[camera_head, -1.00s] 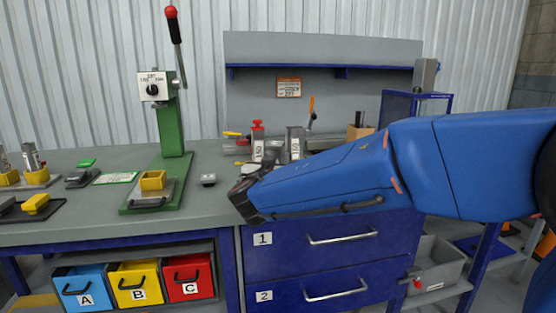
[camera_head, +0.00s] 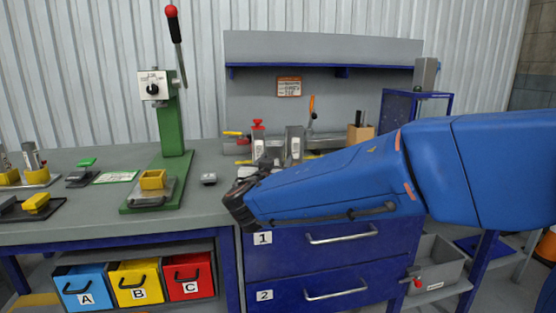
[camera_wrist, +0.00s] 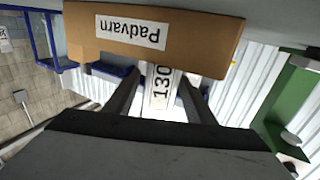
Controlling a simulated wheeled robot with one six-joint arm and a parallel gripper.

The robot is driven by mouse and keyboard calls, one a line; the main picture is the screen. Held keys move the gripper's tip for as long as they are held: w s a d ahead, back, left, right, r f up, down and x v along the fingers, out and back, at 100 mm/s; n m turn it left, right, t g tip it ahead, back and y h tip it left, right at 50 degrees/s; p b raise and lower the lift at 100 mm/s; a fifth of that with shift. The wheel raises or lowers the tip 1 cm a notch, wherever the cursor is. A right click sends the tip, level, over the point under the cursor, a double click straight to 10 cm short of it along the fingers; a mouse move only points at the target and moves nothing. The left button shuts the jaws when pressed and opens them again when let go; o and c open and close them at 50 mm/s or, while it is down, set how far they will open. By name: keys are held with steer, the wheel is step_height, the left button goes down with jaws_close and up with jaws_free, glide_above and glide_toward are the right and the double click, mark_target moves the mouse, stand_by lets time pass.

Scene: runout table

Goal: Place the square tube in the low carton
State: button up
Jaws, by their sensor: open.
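In the wrist view a brown carton (camera_wrist: 205,41) with a "Padvarn" label lies across the top, beyond my fingers. My gripper (camera_wrist: 160,88) is open. A pale upright piece with a "130" label (camera_wrist: 160,92) shows between the fingers; it may be the square tube, and I cannot tell whether the fingers touch it. In the head view two grey upright pieces with labels, one left (camera_head: 258,152) and one right (camera_head: 295,146), stand at the back of the bench beyond my wrist. My fingers are hard to make out there, and my arm covers part of the bench.
A green lever press (camera_head: 170,130) stands left of my arm. A brown box (camera_head: 360,133) with dark items stands at the back right. A red-topped clamp (camera_head: 258,127) is behind the grey pieces. The bench front (camera_head: 205,215) is clear left of my wrist.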

steer(key=s, duration=0.6)
steer(key=s+a, duration=0.1)
steer(key=s, duration=0.2)
steer(key=shift+s, duration=0.1)
steer(key=s+d+f+g+h, duration=0.1)
steer(key=s+d+f+g, duration=0.15)
steer(key=d, duration=0.75)
steer(key=s+d+f+g+h, duration=0.1)
steer(key=d+f+g+h, duration=0.2)
steer(key=d, duration=0.6)
steer(key=s+d+f+g, duration=0.2)
steer(key=d+f+g, duration=0.15)
steer(key=d, duration=0.65)
steer(key=s+d+f+g+y, duration=0.1)
steer(key=s+d+f+g, duration=0.2)
steer(key=s+d+f, duration=0.45)
steer(key=s+f+y, duration=0.2)
steer(key=s, duration=0.5)
steer(key=s+a+f+n+g+y, duration=0.1)
steer(key=s+f+y, duration=0.1)
steer(key=s, duration=0.5)
steer(key=shift+s+f+n+y, duration=0.2)
steer(key=shift+n+y, duration=0.1)
steer(key=shift+y, duration=0.5)
